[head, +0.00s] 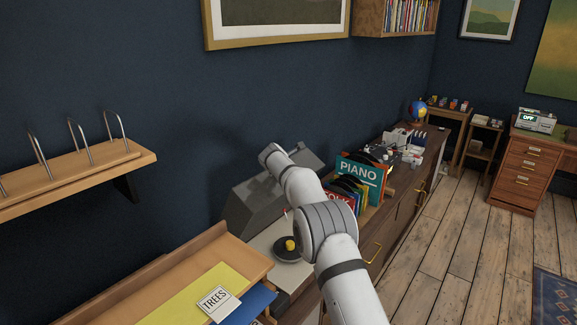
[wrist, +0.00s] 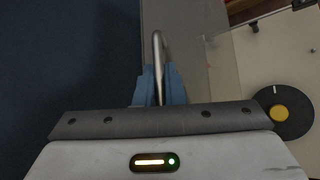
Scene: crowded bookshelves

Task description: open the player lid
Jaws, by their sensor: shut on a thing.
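The record player shows a pale deck (head: 268,236) with a small black disc and yellow centre (head: 290,245), also at the right of the wrist view (wrist: 280,113). A grey panel that looks like the player lid (head: 243,208) stands tilted up at the deck's back, near the wall. In the wrist view my gripper (wrist: 159,88) has its blue fingers shut on a slim metal handle (wrist: 157,50), which runs along the grey lid's edge (wrist: 185,40). In the head view my arm covers part of the player and lid, and the fingertips are hidden.
Record sleeves, one marked PIANO (head: 358,178), stand just right of the player on the long cabinet. A wooden tray with a TREES card (head: 215,300) lies in front at left. A wall shelf with metal hoops (head: 85,168) is at left.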

